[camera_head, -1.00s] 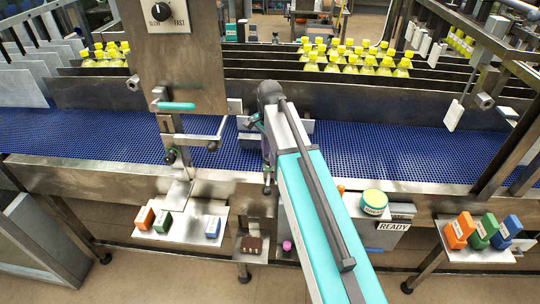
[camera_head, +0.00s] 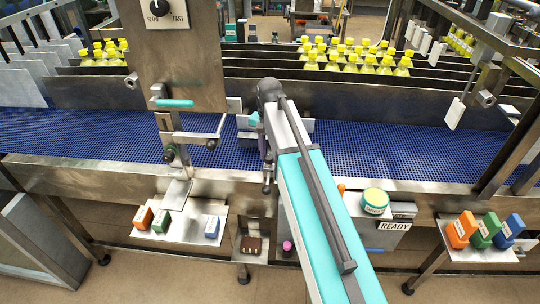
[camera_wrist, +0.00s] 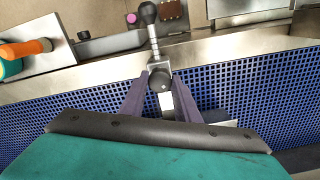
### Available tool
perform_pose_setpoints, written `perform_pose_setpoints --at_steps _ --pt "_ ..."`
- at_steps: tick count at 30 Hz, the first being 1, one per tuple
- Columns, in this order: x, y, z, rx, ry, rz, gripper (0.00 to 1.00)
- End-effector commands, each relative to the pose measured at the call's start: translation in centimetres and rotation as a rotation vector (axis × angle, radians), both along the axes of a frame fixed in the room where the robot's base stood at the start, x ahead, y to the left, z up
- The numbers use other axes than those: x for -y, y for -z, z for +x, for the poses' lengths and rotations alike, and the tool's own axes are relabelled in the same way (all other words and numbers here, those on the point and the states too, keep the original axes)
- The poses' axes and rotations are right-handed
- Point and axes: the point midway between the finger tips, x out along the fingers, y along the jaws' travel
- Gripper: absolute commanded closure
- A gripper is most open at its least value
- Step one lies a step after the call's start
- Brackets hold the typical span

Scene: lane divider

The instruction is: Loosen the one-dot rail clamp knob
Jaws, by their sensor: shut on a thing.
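The rail clamp knob (camera_wrist: 159,80) is a dark grey round knob with one pale dot on its face, in the middle of the wrist view. My gripper (camera_wrist: 160,88) has its two purple fingers on either side of the knob and is shut on it. A metal rod with a black ball end (camera_wrist: 148,13) runs up from beside the knob. In the head view my arm covers the knob, and my gripper (camera_head: 265,146) shows only in part over the blue belt's near edge.
A blue mesh conveyor belt (camera_head: 400,150) runs across, with yellow-capped bottles (camera_head: 368,66) behind it. A steel panel with a dial (camera_head: 168,50) stands left.

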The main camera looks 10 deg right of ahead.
Motion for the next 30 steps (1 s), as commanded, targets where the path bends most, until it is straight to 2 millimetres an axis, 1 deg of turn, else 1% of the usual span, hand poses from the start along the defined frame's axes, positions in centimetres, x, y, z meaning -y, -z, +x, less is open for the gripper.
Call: perform_pose_setpoints --at_steps 21,30 --pt "-0.01 0.23 -0.17 -0.005 -0.675 0.0 0.94" --pt "-0.03 0.26 -0.22 -0.007 -0.924 0.002 0.94"
